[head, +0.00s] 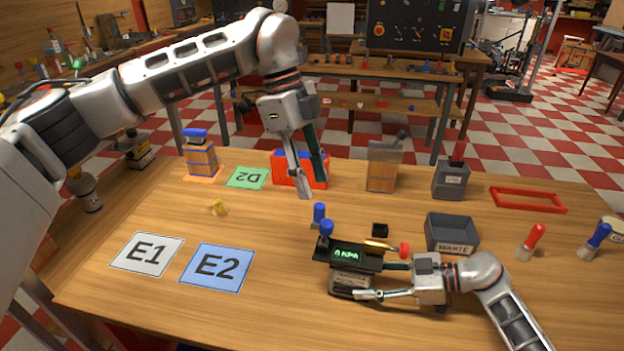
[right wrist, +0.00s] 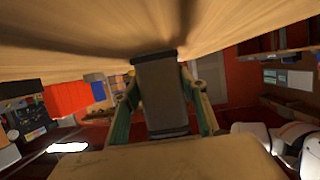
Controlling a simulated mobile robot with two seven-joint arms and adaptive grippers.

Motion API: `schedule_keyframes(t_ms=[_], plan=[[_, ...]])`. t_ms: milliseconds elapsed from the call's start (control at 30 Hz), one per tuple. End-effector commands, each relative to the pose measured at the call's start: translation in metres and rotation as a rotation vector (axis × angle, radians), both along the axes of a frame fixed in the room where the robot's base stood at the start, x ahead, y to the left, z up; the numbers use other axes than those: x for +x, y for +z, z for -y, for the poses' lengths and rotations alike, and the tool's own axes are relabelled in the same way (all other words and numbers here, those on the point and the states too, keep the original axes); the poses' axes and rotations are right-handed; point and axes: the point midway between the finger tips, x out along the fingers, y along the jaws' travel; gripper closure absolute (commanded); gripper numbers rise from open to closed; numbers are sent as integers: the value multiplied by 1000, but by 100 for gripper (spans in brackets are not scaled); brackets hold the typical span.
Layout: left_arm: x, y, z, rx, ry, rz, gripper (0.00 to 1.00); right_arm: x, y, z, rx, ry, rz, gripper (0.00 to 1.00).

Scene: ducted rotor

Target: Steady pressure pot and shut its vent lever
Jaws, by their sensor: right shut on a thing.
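The pressure pot (head: 352,283) is a dark box on the table at front centre, with a green lit display that seems to read 6 KPA. A blue knob (head: 326,228) stands at its left end. A brass-coloured lever (head: 380,245) lies along its top right, beside a red knob (head: 404,249); I cannot tell which is the vent lever. My right gripper (head: 368,280) is shut on the pot from the right. In the right wrist view its fingers flank the dark body (right wrist: 162,95). My left gripper (head: 312,190) is open and empty, above and behind the pot.
A grey bin (head: 452,246) is to the right. A red-and-blue bin (head: 287,178) sits behind my left gripper.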

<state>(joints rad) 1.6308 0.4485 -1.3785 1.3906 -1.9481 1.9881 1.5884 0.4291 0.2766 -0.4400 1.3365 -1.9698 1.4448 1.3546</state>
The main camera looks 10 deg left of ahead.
Motion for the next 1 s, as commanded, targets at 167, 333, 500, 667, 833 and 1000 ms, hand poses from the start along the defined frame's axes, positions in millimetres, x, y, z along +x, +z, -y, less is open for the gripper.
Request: schedule_keyframes(t_ms=[167, 333, 500, 667, 833, 1000], plan=[[0, 0, 0, 0, 0, 0, 63, 0, -1, 0, 0, 1, 0, 77], [0, 0, 0, 0, 0, 0, 63, 0, -1, 0, 0, 1, 0, 77], [0, 0, 0, 0, 0, 0, 63, 0, -1, 0, 0, 1, 0, 38], [0, 0, 0, 0, 0, 0, 63, 0, 0, 0, 0, 0, 0, 38], [0, 0, 0, 0, 0, 0, 63, 0, 0, 1, 0, 0, 0, 38], [0, 0, 0, 0, 0, 0, 63, 0, 4, 16, -3, -1, 0, 38]])
